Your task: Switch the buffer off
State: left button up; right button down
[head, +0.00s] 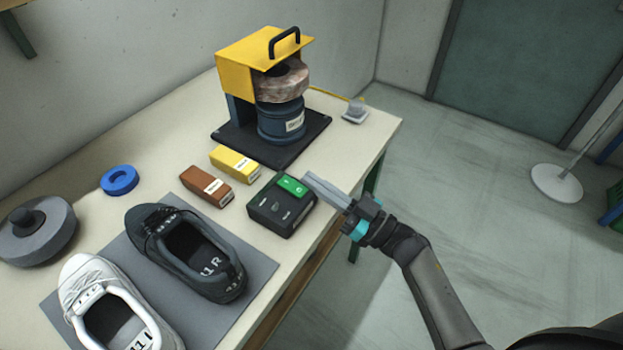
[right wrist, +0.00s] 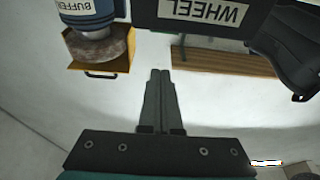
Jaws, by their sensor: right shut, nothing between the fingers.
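The buffer (head: 278,120) stands at the far end of the bench, with a yellow hood (head: 240,72), a black handle and a round brown wheel. A black switch box (head: 268,212) with a green rocker (head: 292,185) sits in front of it near the bench's right edge. My right gripper (head: 308,178) is shut and empty, its fingertips close beside the rocker's right end; I cannot tell whether they touch. In the right wrist view, the shut fingers (right wrist: 160,75) point towards a dark box labelled WHEEL (right wrist: 200,12), with the buffer (right wrist: 95,20) at upper left. My left gripper is out of view.
A yellow block (head: 235,162) and a brown block (head: 206,186) lie left of the switch box. A black shoe (head: 225,285) and a white shoe (head: 90,270) rest on a grey mat.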

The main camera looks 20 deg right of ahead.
jog(key=s+d+f, duration=0.4)
jog(key=s, duration=0.2)
jog(key=shift+d+f+b, duration=0.3)
jog(key=shift+d+b, duration=0.05)
jog(key=shift+b, duration=0.1)
jog(key=s+d+f+m+g+h, duration=0.15)
jog(key=f+h, duration=0.25)
jog(key=f, duration=0.5)
jog(key=s+f+m+g+h, duration=0.2)
jog(key=s+f+m+h, duration=0.15)
jog(key=f, duration=0.65)
jog(key=s+d+f+m+g+h, duration=0.15)
jog(key=f+h, duration=0.25)
jog(key=f, duration=0.5)
jog(key=s+a+f+g, duration=0.1)
jog(key=s+f+g, duration=0.2)
jog(key=s, duration=0.5)
jog(key=s+a+f+n+g+h, duration=0.1)
jog(key=s+f+g, duration=0.3)
jog(key=s, duration=0.5)
jog(key=s+a+f+g, duration=0.2)
jog(key=s+f+g, duration=0.1)
jog(key=s+f, duration=0.3)
jog(key=shift+s+f+g, duration=0.25)
jog(key=shift+s+g, duration=0.15)
jog(key=shift+s, duration=0.85)
jog(key=shift+h, duration=0.25)
